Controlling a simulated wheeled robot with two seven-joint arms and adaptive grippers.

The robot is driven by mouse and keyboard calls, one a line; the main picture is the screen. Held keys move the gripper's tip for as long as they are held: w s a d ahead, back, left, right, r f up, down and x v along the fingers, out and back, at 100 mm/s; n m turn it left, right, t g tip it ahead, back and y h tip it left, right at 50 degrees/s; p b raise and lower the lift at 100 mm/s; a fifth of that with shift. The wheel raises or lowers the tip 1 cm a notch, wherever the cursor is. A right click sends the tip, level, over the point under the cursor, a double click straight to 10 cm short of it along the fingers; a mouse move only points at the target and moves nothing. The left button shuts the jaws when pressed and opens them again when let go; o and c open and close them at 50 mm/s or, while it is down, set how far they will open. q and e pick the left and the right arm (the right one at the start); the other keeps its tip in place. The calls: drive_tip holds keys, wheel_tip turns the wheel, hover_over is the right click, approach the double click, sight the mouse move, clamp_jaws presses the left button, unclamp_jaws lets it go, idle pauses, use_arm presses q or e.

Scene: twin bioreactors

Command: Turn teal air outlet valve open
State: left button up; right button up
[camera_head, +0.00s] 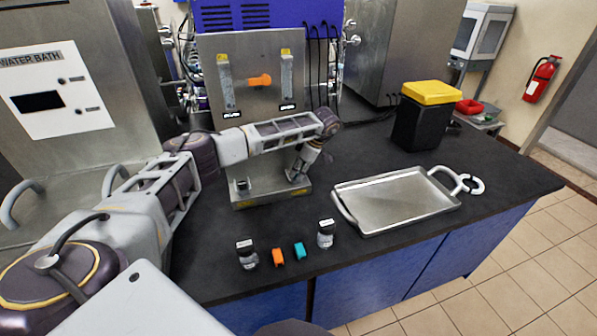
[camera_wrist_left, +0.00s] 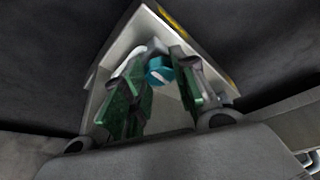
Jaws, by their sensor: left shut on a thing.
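The teal air outlet valve (camera_wrist_left: 159,69) shows in the left wrist view as a small teal knob between my fingertips. My left gripper (camera_head: 297,176) points down over the right end of the metal base in the head view. In the left wrist view, the fingers of my left gripper (camera_wrist_left: 164,58) are shut on the teal valve, one on each side. In the head view the arm and gripper hide the valve, and how far it is turned cannot be told. My right gripper is not in view.
An orange valve handle (camera_head: 260,80) is on the upright steel panel (camera_head: 258,55). Small bottles (camera_head: 247,255), an orange piece (camera_head: 278,257) and a teal piece (camera_head: 299,250) stand near the counter's front edge. A metal tray (camera_head: 395,198) and a black bin (camera_head: 420,120) are to the right.

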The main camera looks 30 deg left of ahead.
use_arm(q)
drive_tip(key=shift+w+n+g, duration=0.15)
drive_tip(key=shift+n+g, duration=0.15)
drive_tip(key=shift+n, duration=0.5)
drive_tip(key=shift+h, duration=0.3)
drive_tip(key=shift+a, duration=0.1)
drive_tip(key=o, duration=1)
drive_tip(key=v, duration=1.2)
drive_tip(key=shift+f, duration=0.15)
